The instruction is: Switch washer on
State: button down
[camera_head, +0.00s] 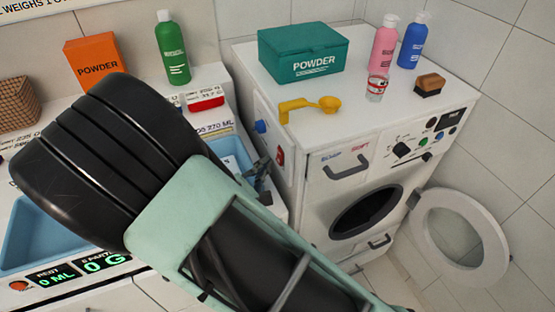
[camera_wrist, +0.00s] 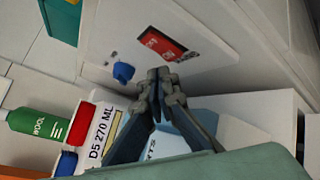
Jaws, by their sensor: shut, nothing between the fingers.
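The white washer (camera_head: 318,185) stands on the right with its round door (camera_head: 460,238) open. I cannot tell whether the tips touch the side. My arm hides part of the counter and the washer's lower left.
A green powder box (camera_head: 302,52), a yellow scoop (camera_head: 310,107), pink (camera_head: 384,48) and blue (camera_head: 412,45) bottles, a small jar (camera_head: 376,88) and a brush (camera_head: 429,84) stand on the washer. A counter with blue basins (camera_head: 30,235), an orange box (camera_head: 94,60) and a green bottle (camera_head: 173,50) is left.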

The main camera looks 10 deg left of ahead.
jog(key=shift+d, duration=0.1)
jog(key=shift+w+d+b, duration=0.2)
jog(key=shift+d+b, duration=0.05)
jog(key=shift+b, duration=0.05)
jog(key=shift+w+d+f, duration=0.1)
jog(key=shift+w+d, duration=0.1)
jog(key=shift+d, duration=0.1)
dwell(0.6)
jog(key=shift+s+a, duration=0.1)
jog(key=shift+a, duration=0.05)
jog(key=shift+s+a, duration=0.35)
jog(key=shift+a, duration=0.2)
jog(key=shift+s+a+r, duration=0.15)
jog(key=shift+s+a, duration=0.3)
jog(key=shift+a, duration=0.25)
jog(key=shift+s+a+r, duration=0.1)
jog(key=shift+s+a, duration=0.3)
jog(key=shift+a, duration=0.3)
jog(key=shift+s+a+r, duration=0.15)
jog(key=shift+s+a, duration=0.3)
jog(key=shift+a, duration=0.25)
